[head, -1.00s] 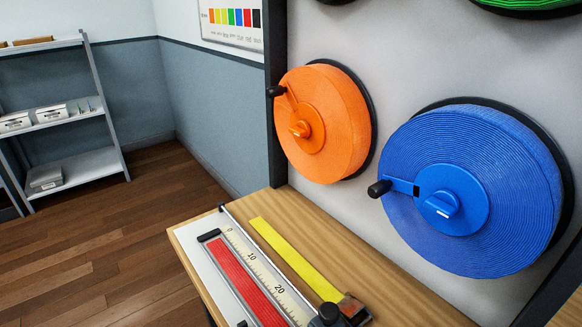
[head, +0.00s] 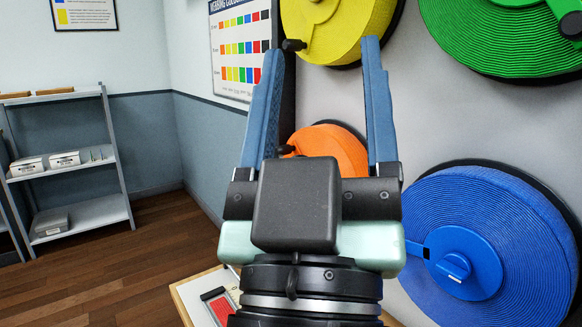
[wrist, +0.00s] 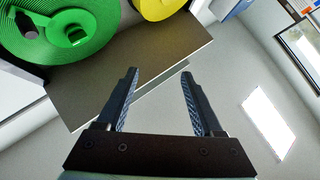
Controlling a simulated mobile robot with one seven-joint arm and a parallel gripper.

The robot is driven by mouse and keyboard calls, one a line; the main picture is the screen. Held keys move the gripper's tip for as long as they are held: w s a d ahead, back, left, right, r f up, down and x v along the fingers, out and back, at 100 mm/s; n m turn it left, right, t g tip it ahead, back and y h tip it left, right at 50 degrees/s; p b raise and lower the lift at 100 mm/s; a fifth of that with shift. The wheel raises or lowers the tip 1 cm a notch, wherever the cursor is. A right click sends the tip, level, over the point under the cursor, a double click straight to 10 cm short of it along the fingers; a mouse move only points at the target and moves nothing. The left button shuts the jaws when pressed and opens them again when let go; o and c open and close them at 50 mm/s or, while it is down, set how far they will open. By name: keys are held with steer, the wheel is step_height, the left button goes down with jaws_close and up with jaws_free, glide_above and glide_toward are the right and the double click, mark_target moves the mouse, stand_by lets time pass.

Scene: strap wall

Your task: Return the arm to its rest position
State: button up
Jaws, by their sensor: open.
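My gripper (head: 320,95) stands upright in the middle of the head view, with its two blue fingers pointing up. The fingers are wide apart with nothing between them. In the wrist view my gripper (wrist: 158,90) is also open and empty. It is in front of the strap wall and hides part of the orange reel (head: 330,145) and most of the workbench below.
The wall carries a yellow reel (head: 340,28), a green reel (head: 500,35) and a blue reel (head: 520,230) with cranks. The workbench (head: 190,290) shows only at its left corner. A grey shelf (head: 85,215) stands at the far left, with bare floor before it.

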step_height(320, 180, up, 20)
steer(key=s+a+t+y+p, duration=0.1)
steer(key=a+y+p, duration=0.1)
steer(key=p, duration=1.4)
steer(key=shift+s+m+y, duration=0.3)
steer(key=shift+m+y, duration=0.1)
